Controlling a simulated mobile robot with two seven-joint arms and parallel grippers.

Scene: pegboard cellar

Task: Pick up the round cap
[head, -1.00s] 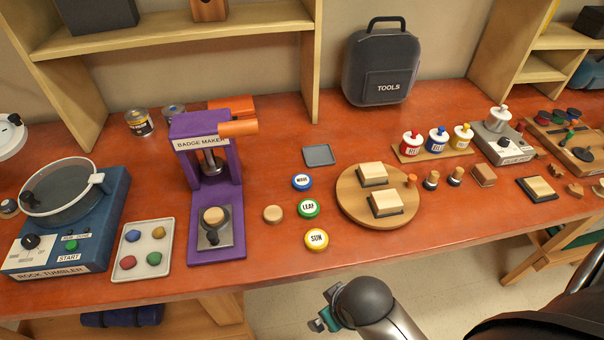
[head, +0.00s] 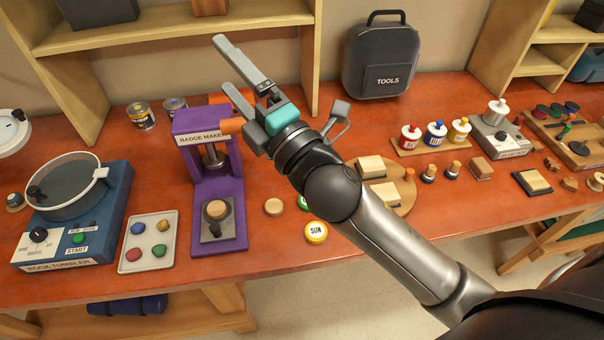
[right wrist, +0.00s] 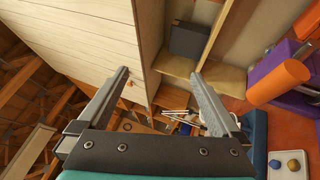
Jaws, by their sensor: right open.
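Two things look like a round cap, and I cannot tell which one is meant. A plain round wooden disc (head: 274,207) lies flat on the orange bench. A similar wooden round piece (head: 216,209) sits on the metal plate of the purple badge maker (head: 219,240). My right gripper (head: 223,64) is open and empty, raised above the bench over the badge maker's top. It also shows open in the right wrist view (right wrist: 160,75), with nothing between its fingers. My left gripper is not in view.
A yellow SUN badge (head: 316,232) lies right of the disc; my arm hides most of the LEAF badge (head: 304,202). A tray of coloured stones (head: 148,262) and a rock tumbler (head: 84,200) stand left. In the right wrist view, the orange handle (right wrist: 279,82) is near my fingers.

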